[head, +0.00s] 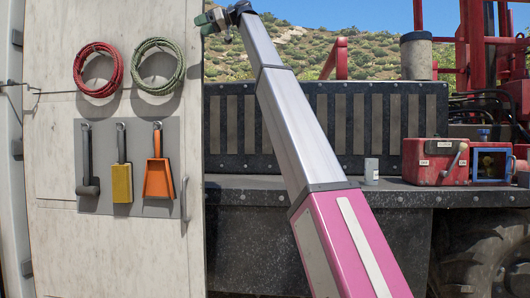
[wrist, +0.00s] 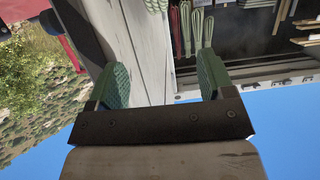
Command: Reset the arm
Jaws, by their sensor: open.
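My gripper (wrist: 161,82) is open in the wrist view, with its two green padded fingers spread apart and nothing between them. In the head view my arm rises up and to the left, and the gripper (head: 208,20) is at its top end, near the upper right edge of a pale panel (head: 50,200). In the wrist view a pale board-like surface (wrist: 140,40) lies beyond the fingers. I cannot tell whether the gripper touches the panel.
On the panel hang red (head: 79,70) and green (head: 177,70) coils, a hammer-like tool (head: 87,160), a brush (head: 122,180) and an orange scoop (head: 158,178). A dark shelf (head: 400,192) holds a grey can (head: 371,172), a red box (head: 430,160) and a blue-framed box (head: 491,150).

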